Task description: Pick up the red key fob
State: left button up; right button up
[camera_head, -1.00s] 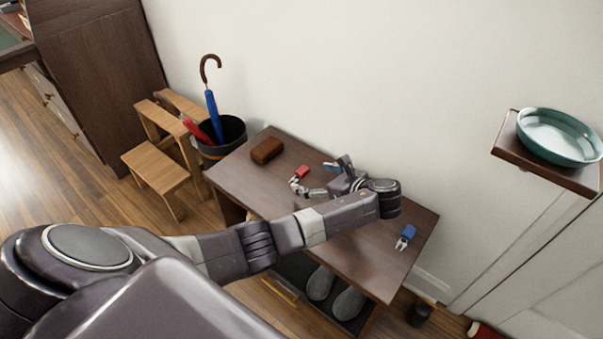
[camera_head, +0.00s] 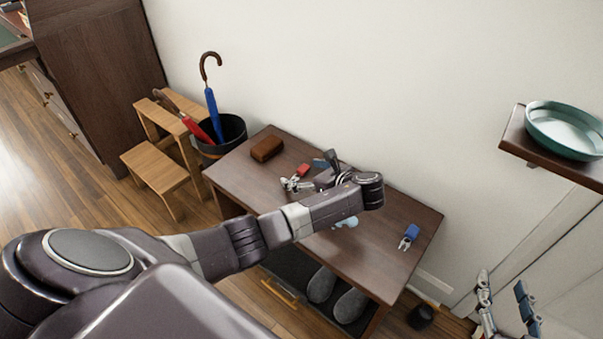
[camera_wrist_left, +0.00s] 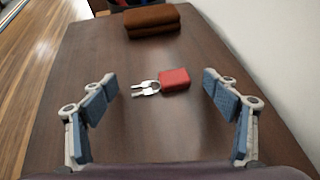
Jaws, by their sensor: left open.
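The red key fob (camera_head: 303,169) lies on the dark wooden table (camera_head: 235,184). In the left wrist view the red fob (camera_wrist_left: 174,80) lies flat, with silver keys (camera_wrist_left: 145,88) on its left side. My left gripper (camera_head: 308,174) is open above the table, close to the fob. In the left wrist view its fingers (camera_wrist_left: 160,88) are wide apart, with the fob and keys between and a little ahead of them. Nothing is held. My right gripper (camera_head: 501,282) is at the lower right, off the table, with its fingers spread apart and nothing between them.
A brown case (camera_head: 267,149) lies behind the fob. A blue key fob (camera_head: 411,231) with keys lies at the table's right end. A pale blue item (camera_head: 346,222) is partly hidden by my arm. An umbrella bin (camera_head: 233,134) stands left; a shelf holds a teal bowl (camera_head: 563,133).

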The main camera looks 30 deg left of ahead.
pick_arm(q)
jog(key=c, duration=1.2)
